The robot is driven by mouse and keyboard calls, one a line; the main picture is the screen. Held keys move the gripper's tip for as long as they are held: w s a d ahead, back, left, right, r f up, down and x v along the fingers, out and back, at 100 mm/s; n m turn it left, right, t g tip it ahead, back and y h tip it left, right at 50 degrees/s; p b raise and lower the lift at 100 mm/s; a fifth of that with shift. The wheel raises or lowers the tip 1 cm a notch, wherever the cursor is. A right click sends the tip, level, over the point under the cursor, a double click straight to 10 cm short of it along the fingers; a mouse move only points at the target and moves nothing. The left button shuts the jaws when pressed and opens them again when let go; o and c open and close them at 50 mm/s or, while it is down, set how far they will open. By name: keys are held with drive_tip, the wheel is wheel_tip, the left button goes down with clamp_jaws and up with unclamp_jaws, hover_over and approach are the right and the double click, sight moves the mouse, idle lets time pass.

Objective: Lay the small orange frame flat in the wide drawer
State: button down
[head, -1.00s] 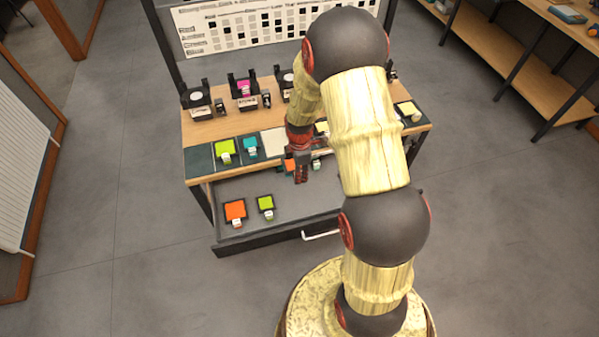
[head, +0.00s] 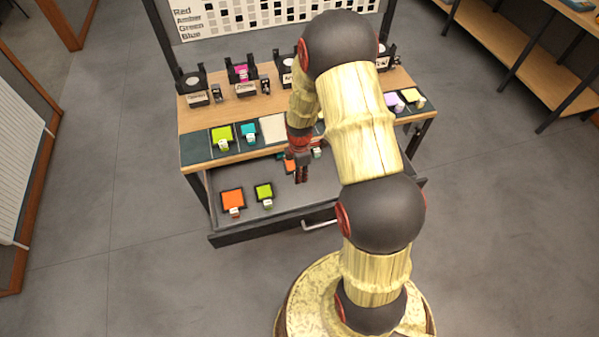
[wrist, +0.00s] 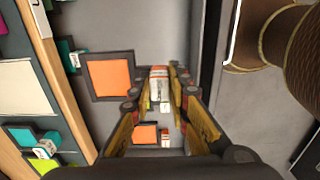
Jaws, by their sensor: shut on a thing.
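My gripper (head: 302,180) is over the open wide drawer (head: 225,240), in the drawer's back half near the table edge. In the wrist view my gripper (wrist: 164,78) is shut on the white tag of an orange frame with a dark border (wrist: 110,75). The frame sticks out to the left of the fingers; in the head view the frame (head: 289,164) is partly hidden by my gripper. It looks raised above the drawer floor. Another orange frame (head: 233,200) lies in the drawer at left; it also shows between the fingers in the wrist view (wrist: 145,134).
A green frame (head: 264,191) lies in the drawer beside the left orange one. A teal frame (wrist: 66,55) shows near the drawer's back. The table (head: 240,106) above carries colored frames and black holders. The drawer's front wall has a white handle (head: 320,225). My arm hides its right part.

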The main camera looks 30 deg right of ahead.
drive_tip(key=shift+f+b, duration=3.3)
drive_tip(key=shift+f, duration=2.5)
drive_tip(key=shift+d, duration=0.2)
drive_tip(key=shift+s+f+b, duration=0.1)
drive_tip(key=shift+f+b, duration=0.6)
drive_tip(key=shift+f, duration=0.55)
drive_tip(key=c, duration=1.7)
unclamp_jaws()
drive_tip(key=shift+c, duration=0.2)
drive_tip(key=shift+o, duration=0.6)
drive_tip(key=shift+r, duration=0.1)
